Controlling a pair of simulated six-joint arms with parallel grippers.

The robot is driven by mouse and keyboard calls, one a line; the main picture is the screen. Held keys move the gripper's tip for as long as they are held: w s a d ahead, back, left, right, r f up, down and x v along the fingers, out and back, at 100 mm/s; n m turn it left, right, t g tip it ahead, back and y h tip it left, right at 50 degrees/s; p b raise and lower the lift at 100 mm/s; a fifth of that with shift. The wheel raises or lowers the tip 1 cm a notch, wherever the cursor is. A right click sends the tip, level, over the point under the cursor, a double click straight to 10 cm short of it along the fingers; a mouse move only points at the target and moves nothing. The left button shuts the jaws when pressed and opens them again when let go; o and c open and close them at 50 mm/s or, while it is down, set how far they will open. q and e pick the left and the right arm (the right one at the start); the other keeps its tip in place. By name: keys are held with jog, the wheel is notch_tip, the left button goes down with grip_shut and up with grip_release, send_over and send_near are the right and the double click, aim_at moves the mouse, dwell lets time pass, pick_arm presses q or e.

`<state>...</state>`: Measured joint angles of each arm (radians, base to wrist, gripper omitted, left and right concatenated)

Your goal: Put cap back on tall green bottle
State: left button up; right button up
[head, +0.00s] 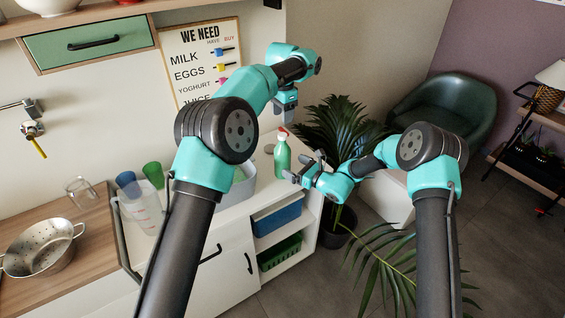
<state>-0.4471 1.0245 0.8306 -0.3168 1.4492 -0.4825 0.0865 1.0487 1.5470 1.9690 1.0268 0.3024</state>
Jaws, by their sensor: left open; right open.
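The green bottle (282,157) stands upright near the right end of the white counter. A small orange-red cap (282,130) shows at the top of its neck; I cannot tell whether it is seated. My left gripper (286,117) is open and points down just above the cap. Its fingertips are small here, and I cannot tell whether they touch the cap. My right gripper (297,168) is open and empty, just right of the bottle's lower body, with its fingers towards it. Contact with the bottle is not clear.
A grey-white bin (240,190) stands left of the bottle. Green (154,174) and blue (128,184) cups, a glass (82,192) and a metal colander (40,246) are farther left. A palm plant (340,135) rises behind my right arm. Blue (277,216) and green bins fill shelves below.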

aim_at(282, 160)
jog(key=shift+x, duration=3.15)
jog(key=shift+c, duration=0.3)
jog(key=c, duration=1.5)
pick_arm(q)
jog(key=shift+n, duration=0.3)
pick_arm(e)
grip_shut()
pick_arm(q)
jog(key=n, duration=0.5)
jog(key=shift+n, duration=0.3)
jog(key=n, duration=1.6)
jog(key=shift+f, duration=0.15)
